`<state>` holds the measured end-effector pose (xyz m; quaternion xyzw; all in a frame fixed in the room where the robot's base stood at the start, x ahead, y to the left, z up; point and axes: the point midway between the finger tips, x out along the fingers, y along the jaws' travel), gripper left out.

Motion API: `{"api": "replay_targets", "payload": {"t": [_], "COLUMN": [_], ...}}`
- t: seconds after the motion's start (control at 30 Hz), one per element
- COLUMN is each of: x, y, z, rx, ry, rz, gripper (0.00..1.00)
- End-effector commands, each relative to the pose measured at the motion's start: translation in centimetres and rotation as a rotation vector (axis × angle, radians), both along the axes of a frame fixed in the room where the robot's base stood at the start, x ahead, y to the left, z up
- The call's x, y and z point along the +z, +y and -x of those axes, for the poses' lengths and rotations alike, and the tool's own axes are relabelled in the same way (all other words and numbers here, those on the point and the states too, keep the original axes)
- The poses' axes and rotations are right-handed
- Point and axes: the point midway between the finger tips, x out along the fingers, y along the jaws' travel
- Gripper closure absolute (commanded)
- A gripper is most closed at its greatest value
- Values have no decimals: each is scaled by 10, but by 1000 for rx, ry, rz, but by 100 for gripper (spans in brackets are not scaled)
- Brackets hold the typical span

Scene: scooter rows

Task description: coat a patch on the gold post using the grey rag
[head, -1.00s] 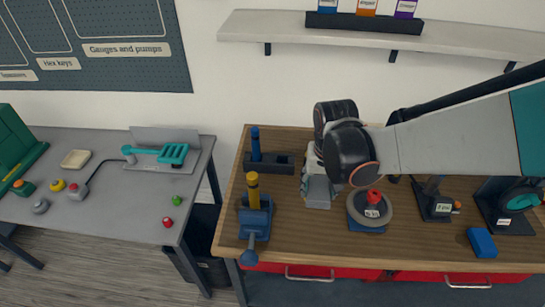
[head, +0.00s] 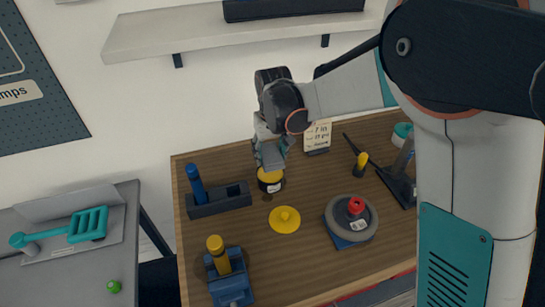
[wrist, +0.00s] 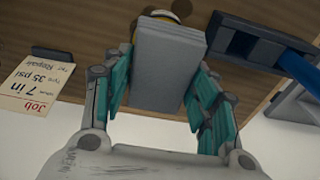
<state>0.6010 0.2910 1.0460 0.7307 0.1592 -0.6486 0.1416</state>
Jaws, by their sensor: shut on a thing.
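The gold post (head: 217,255) stands upright, clamped in a blue vise (head: 231,288) at the bench's front left. My gripper (head: 268,140) is shut on the grey rag (head: 273,159), a flat grey block that also shows in the wrist view (wrist: 166,68) between the teal fingers. The rag hangs at the mouth of an open yellow tin (head: 270,181), behind and to the right of the post. I cannot tell whether the rag touches the tin's contents. The tin's yellow lid (head: 285,219) lies on the bench in front of it.
A blue post (head: 196,184) stands in a dark holder (head: 221,200) behind the gold post. A grey disc with a red knob (head: 356,206), a job card (head: 317,136) and a small yellow-topped thing (head: 361,162) are to the right. Bench between lid and vise is bare.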

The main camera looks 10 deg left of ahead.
Motion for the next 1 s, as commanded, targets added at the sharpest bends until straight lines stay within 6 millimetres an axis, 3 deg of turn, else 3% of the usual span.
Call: {"api": "replay_targets", "payload": {"t": [0.27,0.8,1.0], "x": [-9,-57,-63], "y": [1,1,1], "z": [-4,-4,-4], "rx": [7,7,7], "ry": [0,0,0], "rz": [0,0,0], "gripper": [66,66,66]}}
